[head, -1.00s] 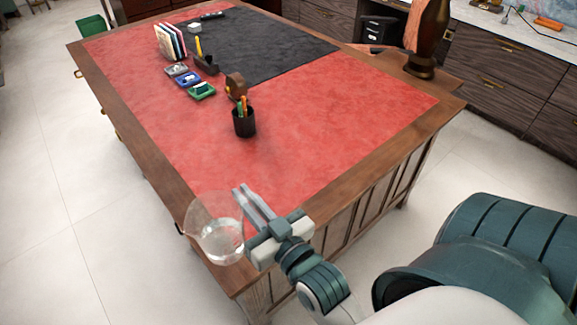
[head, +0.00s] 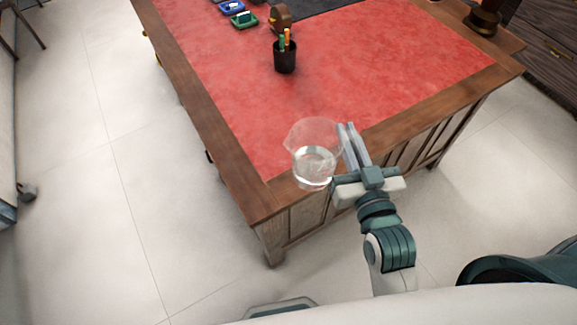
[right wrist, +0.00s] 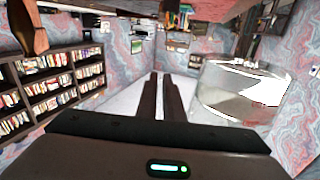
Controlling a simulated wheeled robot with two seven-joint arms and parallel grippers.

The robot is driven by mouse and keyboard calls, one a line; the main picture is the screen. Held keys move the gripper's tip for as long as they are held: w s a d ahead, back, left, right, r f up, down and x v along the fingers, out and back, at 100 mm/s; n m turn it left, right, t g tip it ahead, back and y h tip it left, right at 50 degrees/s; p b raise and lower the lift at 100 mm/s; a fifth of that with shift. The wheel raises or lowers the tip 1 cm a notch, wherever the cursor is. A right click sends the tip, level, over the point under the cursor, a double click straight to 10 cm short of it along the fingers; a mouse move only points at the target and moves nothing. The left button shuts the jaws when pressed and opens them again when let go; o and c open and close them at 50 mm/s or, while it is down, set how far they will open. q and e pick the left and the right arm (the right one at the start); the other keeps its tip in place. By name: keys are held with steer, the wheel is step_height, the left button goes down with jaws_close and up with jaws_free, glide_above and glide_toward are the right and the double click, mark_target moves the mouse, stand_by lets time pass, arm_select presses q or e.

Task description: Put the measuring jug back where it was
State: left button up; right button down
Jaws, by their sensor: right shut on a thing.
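The measuring jug (head: 313,160) is clear and holds some clear liquid. In the head view it looks about upright in front of the desk's near left corner, held in the air or close above it; I cannot tell the gap. My right gripper (head: 348,128) is shut on the jug at its right side; the gripped part itself is hard to make out. In the right wrist view the jug (right wrist: 240,95) shows to the right of the nearly closed fingers (right wrist: 160,80). My left gripper is not in view.
The desk (head: 380,90) has a red leather top with a wooden rim. A black pen cup (head: 285,57) stands farther back, with a green stamp-like item (head: 244,20) and a brown tape dispenser (head: 280,17). The red leather in front of the cup is clear.

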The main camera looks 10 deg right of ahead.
arm_select(q)
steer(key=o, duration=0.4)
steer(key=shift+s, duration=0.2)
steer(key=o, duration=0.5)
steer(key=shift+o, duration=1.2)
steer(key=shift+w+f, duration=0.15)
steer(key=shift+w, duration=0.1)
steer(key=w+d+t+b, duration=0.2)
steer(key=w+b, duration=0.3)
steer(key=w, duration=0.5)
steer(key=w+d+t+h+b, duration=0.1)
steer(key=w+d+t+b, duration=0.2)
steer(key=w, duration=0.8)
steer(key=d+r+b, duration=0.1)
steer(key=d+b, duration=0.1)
steer(key=b, duration=0.1)
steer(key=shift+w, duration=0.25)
arm_select(e)
steer(key=w+f+n+y, duration=0.1)
steer(key=w+f+y, duration=0.1)
steer(key=w, duration=1)
steer(key=w+d+f+n+y, duration=0.1)
steer(key=w+f, duration=0.4)
steer(key=w, duration=0.8)
steer(key=shift+w+d+n+g+y, duration=0.35)
steer(key=shift+n+y, duration=0.35)
steer(key=shift+y, duration=0.4)
steer(key=shift+f, duration=0.1)
